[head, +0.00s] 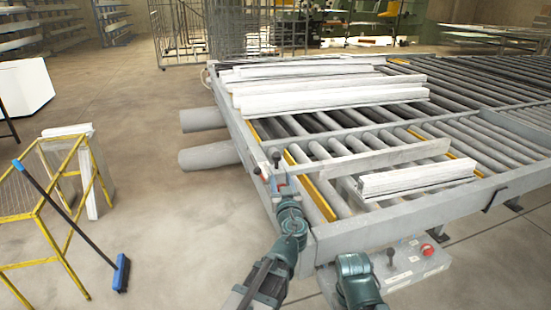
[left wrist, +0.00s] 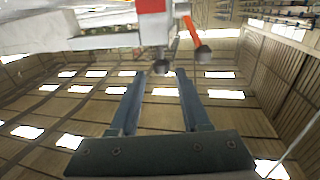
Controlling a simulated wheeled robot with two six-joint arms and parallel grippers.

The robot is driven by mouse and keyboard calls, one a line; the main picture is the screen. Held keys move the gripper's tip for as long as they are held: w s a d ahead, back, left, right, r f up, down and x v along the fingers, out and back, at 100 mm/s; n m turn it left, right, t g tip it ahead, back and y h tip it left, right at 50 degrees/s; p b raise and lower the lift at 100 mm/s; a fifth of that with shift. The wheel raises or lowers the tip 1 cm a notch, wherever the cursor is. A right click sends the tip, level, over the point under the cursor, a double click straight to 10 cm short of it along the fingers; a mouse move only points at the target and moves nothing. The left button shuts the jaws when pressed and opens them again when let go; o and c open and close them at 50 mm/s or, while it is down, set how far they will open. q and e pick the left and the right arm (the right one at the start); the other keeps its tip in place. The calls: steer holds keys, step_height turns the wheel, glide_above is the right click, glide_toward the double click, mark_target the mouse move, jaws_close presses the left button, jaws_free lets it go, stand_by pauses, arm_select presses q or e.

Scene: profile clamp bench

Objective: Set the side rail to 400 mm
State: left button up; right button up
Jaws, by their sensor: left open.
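A pale flat bar that looks like the side rail (head: 385,158) lies across the roller table. At its left end, on the table's edge, is a clamp with a red part (head: 266,167) and dark knobs. In the left wrist view the red block (left wrist: 151,5), an orange lever (left wrist: 190,28) with a dark ball knob (left wrist: 203,53), and a second dark knob (left wrist: 160,64) show. My left gripper (head: 279,180) is open at this clamp. In the left wrist view its fingertips (left wrist: 160,76) are either side of the second knob's line; contact cannot be told. No millimetre scale is readable.
White profiles (head: 330,95) lie on the rollers at the back, and another (head: 415,179) lies in front of the bar. A control box (head: 400,262) with a red button is at the front edge. A yellow frame (head: 45,205) and blue broom (head: 122,272) stand left.

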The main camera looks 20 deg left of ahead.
mark_target(276, 157)
arm_select(q)
steer(key=x, duration=1.3)
steer(key=shift+w+a, duration=0.15)
steer(key=shift+w, duration=0.2)
steer(key=c, duration=0.7)
steer(key=shift+f, duration=0.1)
jaws_close()
steer(key=shift+w, duration=0.15)
